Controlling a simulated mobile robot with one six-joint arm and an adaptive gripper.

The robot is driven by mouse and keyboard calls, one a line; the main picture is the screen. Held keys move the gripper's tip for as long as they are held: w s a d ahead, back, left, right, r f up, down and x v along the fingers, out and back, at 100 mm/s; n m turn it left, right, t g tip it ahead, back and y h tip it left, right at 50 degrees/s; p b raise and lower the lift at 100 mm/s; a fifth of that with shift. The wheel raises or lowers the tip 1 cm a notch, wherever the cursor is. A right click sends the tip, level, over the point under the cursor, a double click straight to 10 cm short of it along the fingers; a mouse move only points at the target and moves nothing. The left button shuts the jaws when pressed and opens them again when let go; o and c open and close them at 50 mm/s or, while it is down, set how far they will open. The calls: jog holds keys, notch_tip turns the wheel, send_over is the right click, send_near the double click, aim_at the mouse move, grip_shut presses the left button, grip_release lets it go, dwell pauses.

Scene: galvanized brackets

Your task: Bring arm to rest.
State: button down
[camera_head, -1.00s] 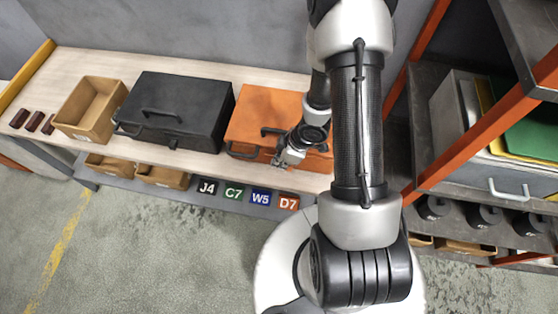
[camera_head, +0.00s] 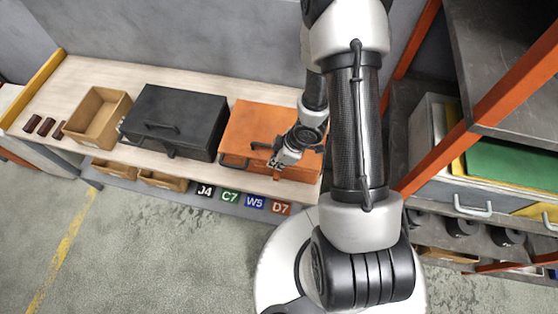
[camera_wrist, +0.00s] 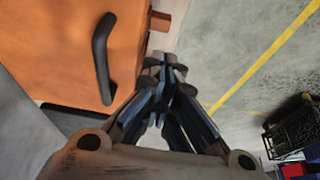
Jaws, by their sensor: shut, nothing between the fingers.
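My gripper (camera_head: 277,162) is at the front right of the orange case (camera_head: 262,123) on the workbench, over the bench's front edge. In the wrist view my gripper's fingers (camera_wrist: 166,70) are together with nothing between them. The orange case (camera_wrist: 60,40) fills the upper left there, its black handle (camera_wrist: 104,58) beside the fingers. My arm stands over the right part of the bench and hides part of the view behind it.
A black case (camera_head: 178,115) and an open wooden box (camera_head: 98,115) stand left on the workbench (camera_head: 75,75). Small dark red-brown blocks (camera_head: 46,126) lie at its far left. An orange-framed shelf (camera_head: 490,100) stands close at right. Floor (camera_head: 150,250) in front is clear.

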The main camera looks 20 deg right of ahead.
dwell(0.4)
jog(key=w+d+r+h+b, duration=0.1)
jog(key=r, duration=0.1)
jog(key=w+d+r+m+t+h+b, duration=0.1)
jog(key=w+d+r, duration=0.1)
jog(key=r, duration=0.1)
jog(key=w+d+r+m+h+b, duration=0.1)
jog(key=d+r, duration=0.1)
jog(key=shift+w+d+r+t, duration=0.1)
jog(key=shift+w+r+t, duration=0.2)
jog(key=shift+r, duration=0.1)
jog(key=s+r+m+h+b, duration=0.2)
jog(key=s+r+m+b, duration=0.5)
jog(key=r, duration=0.8)
jog(key=s+a+r+m+y+b, duration=0.1)
jog(key=s+a+y+b, duration=0.1)
jog(key=s+a, duration=0.5)
jog(key=s, duration=0.4)
jog(key=shift+s+a+r+m+t, duration=0.25)
jog(key=shift+a+r+m+t, duration=0.1)
jog(key=shift+m+t, duration=0.05)
jog(key=shift+f, duration=0.1)
